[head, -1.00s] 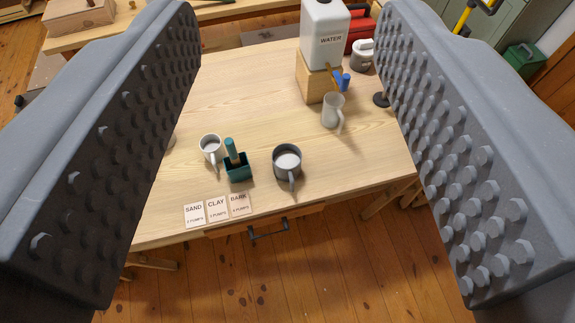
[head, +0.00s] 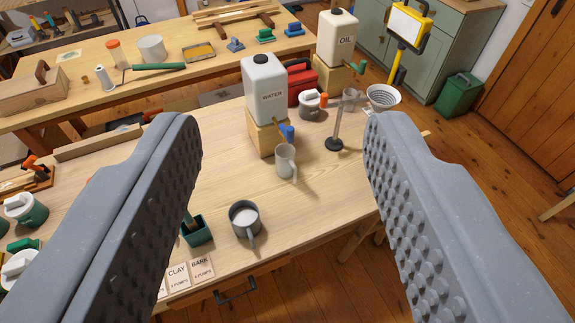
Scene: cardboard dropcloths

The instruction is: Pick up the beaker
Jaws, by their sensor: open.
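The likely beaker (head: 286,161) is a tall, light grey, handled vessel. It stands upright on the table (head: 325,200) in front of the water dispenser, close below its blue tap. Its handle faces right. My gripper (head: 283,125) is open and empty, with one grey studded finger at the left and one at the right of the picture. The beaker shows between the fingers, apart from both and farther off. A second, dark grey mug (head: 244,216) with pale contents stands nearer, to the beaker's lower left.
The water dispenser (head: 264,88) on its wooden block stands just behind the beaker. A thin stand (head: 336,135) is to the right. A green box (head: 197,231) and labelled cards (head: 201,265) lie near the front edge. The table right of the mug is clear.

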